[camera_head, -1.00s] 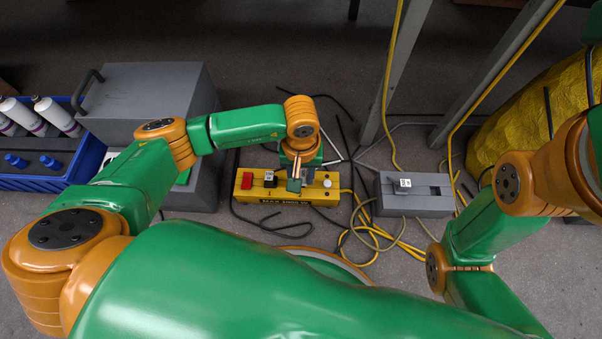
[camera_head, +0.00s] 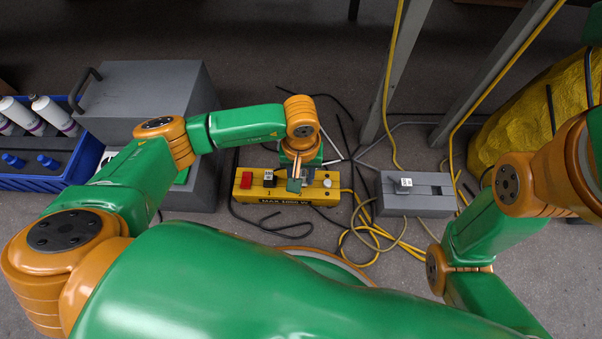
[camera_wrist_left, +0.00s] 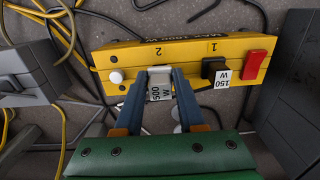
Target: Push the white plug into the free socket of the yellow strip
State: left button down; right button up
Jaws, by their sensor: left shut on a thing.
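The yellow strip (camera_head: 275,197) lies on the floor, marked 1 and 2 in the left wrist view (camera_wrist_left: 185,58). My left gripper (camera_head: 295,182) points down over its middle. In the left wrist view the gripper (camera_wrist_left: 160,88) is shut on the white plug (camera_wrist_left: 159,80), which carries a 500 W label. The plug is at the strip by the number 2; I cannot tell how deep it sits. A black plug (camera_wrist_left: 213,67) labelled 150 W stands by the number 1, beside the red switch (camera_wrist_left: 258,66). My right gripper is out of view.
A grey box (camera_head: 425,200) with a labelled plug on top stands right of the strip. Grey cases (camera_head: 150,95) and a blue crate (camera_head: 40,183) with bottles are at left. Yellow and black cables (camera_head: 375,240) lie loose around the strip. A white knob (camera_head: 327,183) is at the strip's right end.

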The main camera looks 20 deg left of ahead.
pick_arm(q)
jog(key=shift+f+b, duration=0.75)
jog(key=shift+f, duration=0.15)
jog(key=shift+c, duration=2.1)
grip_release()
jog(key=shift+r, duration=0.15)
notch_tip(320, 180, up, 7)
jog(key=p, duration=0.5)
jog(key=shift+p, duration=0.3)
